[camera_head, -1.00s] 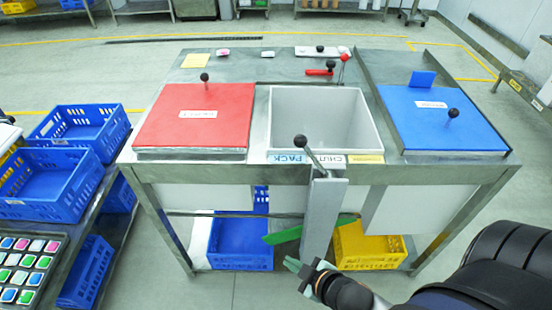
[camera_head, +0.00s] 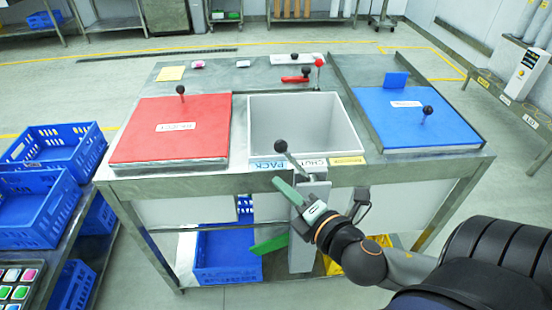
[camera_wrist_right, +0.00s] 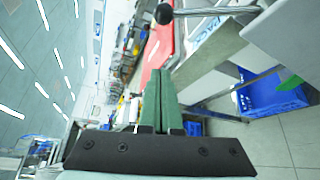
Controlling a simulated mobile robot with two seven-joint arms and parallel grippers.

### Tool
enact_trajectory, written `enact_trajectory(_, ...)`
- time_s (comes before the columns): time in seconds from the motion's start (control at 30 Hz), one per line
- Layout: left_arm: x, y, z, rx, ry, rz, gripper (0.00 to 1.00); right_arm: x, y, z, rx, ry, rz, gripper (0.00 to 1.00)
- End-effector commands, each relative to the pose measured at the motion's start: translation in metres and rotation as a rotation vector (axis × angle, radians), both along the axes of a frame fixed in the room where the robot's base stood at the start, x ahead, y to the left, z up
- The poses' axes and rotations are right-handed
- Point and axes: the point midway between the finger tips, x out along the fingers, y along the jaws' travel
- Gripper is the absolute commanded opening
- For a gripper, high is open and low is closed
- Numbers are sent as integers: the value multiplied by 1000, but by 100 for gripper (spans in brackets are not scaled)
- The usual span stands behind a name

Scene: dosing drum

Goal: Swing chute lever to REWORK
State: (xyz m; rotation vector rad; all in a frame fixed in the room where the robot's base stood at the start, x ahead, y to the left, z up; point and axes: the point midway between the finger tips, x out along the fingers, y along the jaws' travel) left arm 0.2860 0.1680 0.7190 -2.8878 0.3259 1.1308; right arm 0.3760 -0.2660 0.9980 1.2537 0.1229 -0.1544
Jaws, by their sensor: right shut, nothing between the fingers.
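The chute lever (camera_head: 291,158) is a thin rod with a black ball knob, rising from a grey post at the front of the table. It tilts left, toward the PACK label (camera_head: 268,164); a yellow label (camera_head: 346,161), too small to read, is to its right. My right gripper (camera_head: 279,183) has its green fingers shut and empty, just below the knob beside the lever's base. In the right wrist view the shut fingers (camera_wrist_right: 160,82) point toward the scene, with the lever knob (camera_wrist_right: 163,13) above them and apart. My left gripper is out of view.
Behind the lever is an open white bin (camera_head: 300,120), between a red lid (camera_head: 170,130) and a blue lid (camera_head: 415,112). A green flap (camera_head: 270,245) hangs below over a blue crate (camera_head: 228,252). Blue crates (camera_head: 45,205) stand at the left.

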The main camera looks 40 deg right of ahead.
Motion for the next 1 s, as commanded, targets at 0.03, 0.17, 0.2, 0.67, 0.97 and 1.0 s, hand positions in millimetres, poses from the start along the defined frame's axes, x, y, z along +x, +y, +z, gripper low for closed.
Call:
enact_trajectory(0.03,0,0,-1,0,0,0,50,1,0,-1,0,-1,0,0)
enact_trajectory(0.17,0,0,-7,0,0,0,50,9,0,-3,1,-4,1,0)
enact_trajectory(0.2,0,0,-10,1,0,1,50,12,0,-4,1,-3,1,0)
enact_trajectory(0.67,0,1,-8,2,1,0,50,70,-4,-12,1,0,-1,0)
enact_trajectory(0.97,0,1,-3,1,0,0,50,95,-13,-15,-3,4,-1,0)
enact_trajectory(1.0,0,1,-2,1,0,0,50,93,-18,-13,-5,5,-1,0)
